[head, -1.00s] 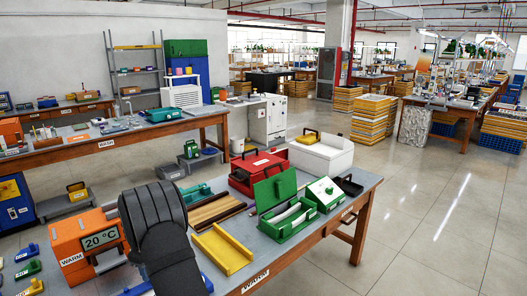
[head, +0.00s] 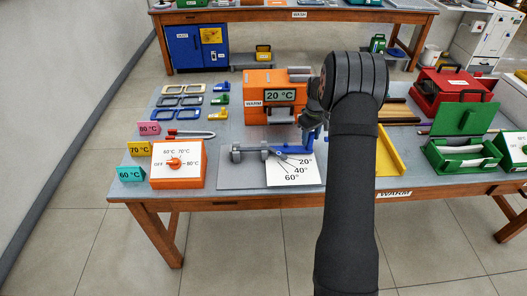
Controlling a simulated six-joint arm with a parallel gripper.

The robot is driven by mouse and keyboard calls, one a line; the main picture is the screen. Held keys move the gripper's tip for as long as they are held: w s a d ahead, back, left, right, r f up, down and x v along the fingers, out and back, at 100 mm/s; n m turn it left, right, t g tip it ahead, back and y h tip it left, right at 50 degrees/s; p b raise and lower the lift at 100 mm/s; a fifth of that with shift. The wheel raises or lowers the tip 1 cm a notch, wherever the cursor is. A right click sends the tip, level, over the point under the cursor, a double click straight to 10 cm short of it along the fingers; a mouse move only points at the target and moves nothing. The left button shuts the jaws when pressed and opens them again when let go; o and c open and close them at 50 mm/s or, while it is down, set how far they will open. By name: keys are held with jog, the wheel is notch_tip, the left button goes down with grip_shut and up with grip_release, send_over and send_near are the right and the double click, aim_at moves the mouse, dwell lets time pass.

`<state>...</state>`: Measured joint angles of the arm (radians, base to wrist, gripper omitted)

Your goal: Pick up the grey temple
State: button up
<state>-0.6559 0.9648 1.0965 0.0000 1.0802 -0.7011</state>
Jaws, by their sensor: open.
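I cannot pick out a grey temple for certain. Pale curved strips (head: 470,152) lie in the open green case (head: 440,159) on the right of the table; at this size I cannot tell if they are temples. Several eyeglass frames (head: 170,101) in yellow, blue and grey lie in rows at the left back. My gripper (head: 311,124) is at the middle of the table, above the right part of the blue-armed bending fixture (head: 292,149). It is open, but my dark arm hides most of it and what lies behind. I see nothing held in it.
The orange heater (head: 262,83) reading 20 °C stands behind the fixture. An orange dial box (head: 178,164) and temperature blocks (head: 140,149) stand at the left front. A red-handled tool (head: 190,134) lies behind them. A yellow tray (head: 389,155) and red toolbox (head: 450,89) are at the right.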

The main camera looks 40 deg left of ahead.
dwell(0.3)
jog(key=s+a+r+n, duration=1.1)
jog(key=s+a+r, duration=0.3)
jog(key=s+a, duration=0.15)
send_over(253, 148)
jog(key=f, duration=1.1)
jog(key=shift+a+f, duration=0.15)
jog(key=shift+a, duration=0.05)
jog(key=shift+s+d+f, duration=0.1)
jog(key=shift+d+f, duration=0.05)
jog(key=shift+f, duration=1.2)
jog(key=shift+d+f, duration=0.1)
jog(key=shift+f, duration=1.25)
jog(key=shift+c, duration=0.3)
grip_shut()
